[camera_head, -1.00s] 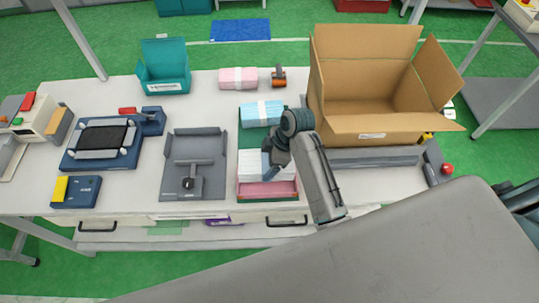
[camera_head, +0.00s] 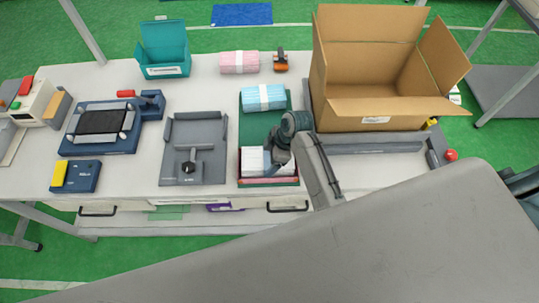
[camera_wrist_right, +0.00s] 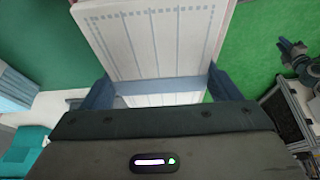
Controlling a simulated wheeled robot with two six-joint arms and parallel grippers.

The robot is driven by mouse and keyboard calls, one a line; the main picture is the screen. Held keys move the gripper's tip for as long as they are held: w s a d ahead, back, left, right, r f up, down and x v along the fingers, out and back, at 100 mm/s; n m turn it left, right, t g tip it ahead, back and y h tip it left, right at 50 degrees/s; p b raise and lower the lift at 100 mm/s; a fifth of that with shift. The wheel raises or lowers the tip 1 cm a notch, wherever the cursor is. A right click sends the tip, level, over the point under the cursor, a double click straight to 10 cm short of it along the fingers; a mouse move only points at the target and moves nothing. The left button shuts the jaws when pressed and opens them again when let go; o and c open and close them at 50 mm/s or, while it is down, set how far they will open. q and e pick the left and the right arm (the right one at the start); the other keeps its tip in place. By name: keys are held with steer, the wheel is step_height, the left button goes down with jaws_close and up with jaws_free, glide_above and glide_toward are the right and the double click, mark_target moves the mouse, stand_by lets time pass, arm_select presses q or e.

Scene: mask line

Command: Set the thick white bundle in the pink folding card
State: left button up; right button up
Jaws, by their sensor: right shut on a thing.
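My right gripper (camera_head: 275,158) is shut on the thick white bundle (camera_head: 252,162). In the right wrist view the white bundle (camera_wrist_right: 150,35) sits between the two blue-grey fingers (camera_wrist_right: 160,88), with a pale blue band across it. The pink folding card (camera_head: 272,182) lies at the front end of a green mat (camera_head: 262,128). The bundle is over the card and hides most of it; I cannot tell whether they touch. The gripper and forearm hide the bundle's right part.
A blue bundle (camera_head: 264,97) lies at the mat's far end, and a pink bundle (camera_head: 239,62) beyond it. A big open cardboard box (camera_head: 375,105) stands close on the right. A grey fixture (camera_head: 205,165) is left of the mat. A teal box (camera_head: 165,60) is at the back left.

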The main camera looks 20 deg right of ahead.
stand_by(0.4)
steer(key=o, duration=0.9)
steer(key=shift+r+p, duration=0.8)
steer(key=shift+r, duration=2.75)
